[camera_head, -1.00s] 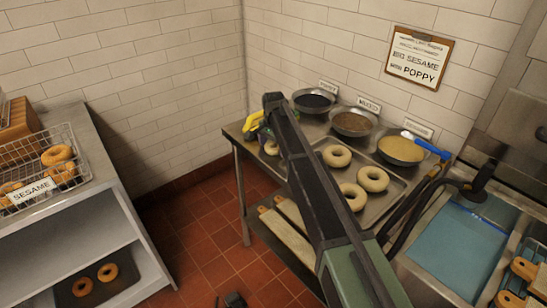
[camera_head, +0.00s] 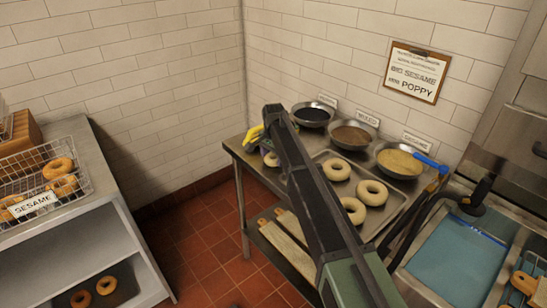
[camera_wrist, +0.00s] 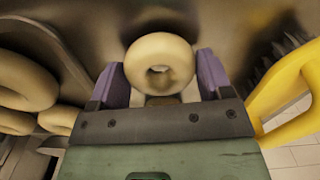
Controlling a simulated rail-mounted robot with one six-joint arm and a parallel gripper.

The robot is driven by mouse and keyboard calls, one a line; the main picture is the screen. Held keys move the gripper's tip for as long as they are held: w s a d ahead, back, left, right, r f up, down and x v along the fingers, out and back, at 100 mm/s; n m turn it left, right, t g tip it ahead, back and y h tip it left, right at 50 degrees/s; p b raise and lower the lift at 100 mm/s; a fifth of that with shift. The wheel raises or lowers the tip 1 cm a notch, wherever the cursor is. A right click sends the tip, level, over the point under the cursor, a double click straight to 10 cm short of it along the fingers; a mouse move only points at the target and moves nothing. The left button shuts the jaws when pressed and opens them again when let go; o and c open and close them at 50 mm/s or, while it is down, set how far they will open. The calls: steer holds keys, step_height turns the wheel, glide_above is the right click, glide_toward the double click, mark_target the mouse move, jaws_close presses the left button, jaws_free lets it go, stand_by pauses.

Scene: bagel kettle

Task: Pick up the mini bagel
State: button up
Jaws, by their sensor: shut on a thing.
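A small pale mini bagel (camera_wrist: 160,43) sits between the purple fingers of my gripper (camera_wrist: 157,82) in the wrist view, one finger on each side. My gripper is shut on it. In the head view the mini bagel (camera_head: 271,159) is partly hidden behind my arm, at the left end of the steel table (camera_head: 229,146). My fingertips are hard to make out there. I cannot tell whether the bagel is clear of the surface.
Larger pale bagels (camera_head: 371,192) lie on a tray (camera_head: 398,197) to the right. Bowls of toppings (camera_head: 398,160) line the back wall. A yellow-handled tool (camera_wrist: 285,100) is close on the right in the wrist view. A wire basket (camera_head: 80,165) of baked bagels stands far left.

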step_height(320, 180, up, 19)
steer(key=p, duration=1.8)
steer(key=shift+f, duration=0.15)
